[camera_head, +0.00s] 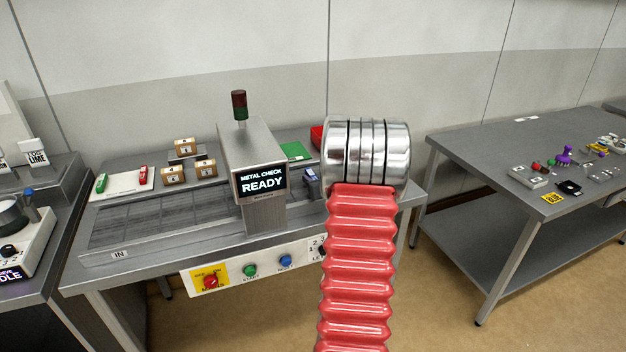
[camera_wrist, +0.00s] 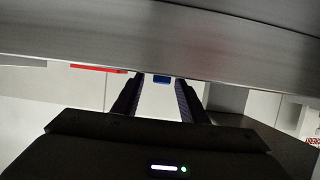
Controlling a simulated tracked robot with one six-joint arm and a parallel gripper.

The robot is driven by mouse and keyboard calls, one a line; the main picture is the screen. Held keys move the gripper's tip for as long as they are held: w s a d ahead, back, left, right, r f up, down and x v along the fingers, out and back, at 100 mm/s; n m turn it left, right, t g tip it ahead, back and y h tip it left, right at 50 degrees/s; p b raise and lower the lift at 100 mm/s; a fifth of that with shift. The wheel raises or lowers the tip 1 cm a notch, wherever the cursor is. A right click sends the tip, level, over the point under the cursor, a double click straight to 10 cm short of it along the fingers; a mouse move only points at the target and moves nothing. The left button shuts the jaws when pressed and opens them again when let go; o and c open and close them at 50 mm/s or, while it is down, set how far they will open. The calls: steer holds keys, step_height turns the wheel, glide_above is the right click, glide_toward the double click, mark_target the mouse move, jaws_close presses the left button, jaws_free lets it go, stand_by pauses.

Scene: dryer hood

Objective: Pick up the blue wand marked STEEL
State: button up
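In the wrist view my gripper (camera_wrist: 160,84) has its two dark fingers spread, with a clear gap between them. A small blue piece (camera_wrist: 161,79) shows beyond the gap near the fingertips, partly cut off by a grey metal edge above; I cannot tell whether it is the STEEL wand, and no marking is readable. In the head view a green wand (camera_head: 101,183) and a red wand (camera_head: 144,175) lie on a white board. No blue wand is clearly visible there.
The metal check machine (camera_head: 259,160) reads READY on a grey bench, with boxes (camera_head: 173,174) left of it. A green sheet (camera_head: 296,151) lies behind. A broad grey surface (camera_wrist: 200,35) hangs close in the wrist view. A second table (camera_head: 480,160) stands right, holding several small items.

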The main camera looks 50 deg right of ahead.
steer(key=shift+w+d+f, duration=0.15)
steer(key=shift+w+d, duration=0.1)
steer(key=shift+w, duration=0.2)
steer(key=shift+c, duration=0.6)
jaws_close()
